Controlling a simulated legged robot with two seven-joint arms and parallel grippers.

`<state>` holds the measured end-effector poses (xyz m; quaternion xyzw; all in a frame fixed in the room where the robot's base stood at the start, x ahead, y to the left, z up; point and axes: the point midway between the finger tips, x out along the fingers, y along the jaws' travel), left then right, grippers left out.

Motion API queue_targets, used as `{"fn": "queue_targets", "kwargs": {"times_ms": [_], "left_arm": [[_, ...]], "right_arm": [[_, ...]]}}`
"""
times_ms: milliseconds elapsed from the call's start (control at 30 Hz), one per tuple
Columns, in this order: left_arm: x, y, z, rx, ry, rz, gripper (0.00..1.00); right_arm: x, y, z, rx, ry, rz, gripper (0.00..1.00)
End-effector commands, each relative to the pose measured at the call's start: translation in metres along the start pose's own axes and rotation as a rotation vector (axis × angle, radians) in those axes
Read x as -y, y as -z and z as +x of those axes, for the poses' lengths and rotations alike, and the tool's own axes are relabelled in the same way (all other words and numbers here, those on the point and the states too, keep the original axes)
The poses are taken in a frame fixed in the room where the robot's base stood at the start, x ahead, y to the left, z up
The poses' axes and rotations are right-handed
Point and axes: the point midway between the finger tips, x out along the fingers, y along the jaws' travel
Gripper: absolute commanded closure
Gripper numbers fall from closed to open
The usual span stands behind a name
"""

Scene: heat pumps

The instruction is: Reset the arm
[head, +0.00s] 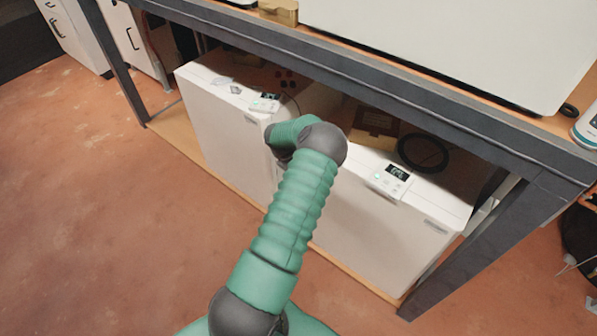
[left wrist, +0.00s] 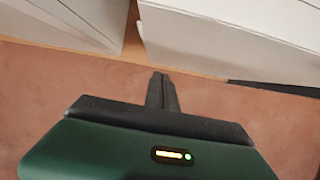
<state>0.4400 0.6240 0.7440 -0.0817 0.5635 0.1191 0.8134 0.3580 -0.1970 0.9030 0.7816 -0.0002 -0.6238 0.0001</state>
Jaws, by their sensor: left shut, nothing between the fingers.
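My left gripper (left wrist: 161,80) shows in the left wrist view. Its dark fingers are together with nothing between them, over the reddish floor and short of the white units. In the head view, my green ribbed arm rises from the bottom edge and bends in front of the units. Its gripper end is hidden behind the bend there. My right gripper is in neither view.
Two white heat pump units, left (head: 225,117) and right (head: 357,222), stand on a wooden shelf (head: 180,127) under a dark metal frame (head: 400,93). A black ring (head: 424,169) lies on the right unit. Reddish floor (head: 80,220) is clear at left.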

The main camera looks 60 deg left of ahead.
Motion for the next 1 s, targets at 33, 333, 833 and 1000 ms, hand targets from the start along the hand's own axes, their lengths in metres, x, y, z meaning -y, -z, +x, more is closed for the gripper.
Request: {"fn": "queue_targets", "kwargs": {"times_ms": [33,333,833,1000], "left_arm": [[-0.001,-0.001,-0.011,0.001,-0.002,-0.001,1.0],[-0.002,0.003,-0.041,-0.002,-0.001,-0.001,1.0],[0.213,-0.08,-0.159,0.321,0.181,-1.769,1.0],[0.319,0.017,-0.203,0.074,0.085,-2.435,1.0]], "right_arm": [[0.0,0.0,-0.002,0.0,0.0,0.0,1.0],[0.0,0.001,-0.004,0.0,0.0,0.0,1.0],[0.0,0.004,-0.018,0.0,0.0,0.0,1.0],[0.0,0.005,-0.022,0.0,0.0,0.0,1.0]]}}
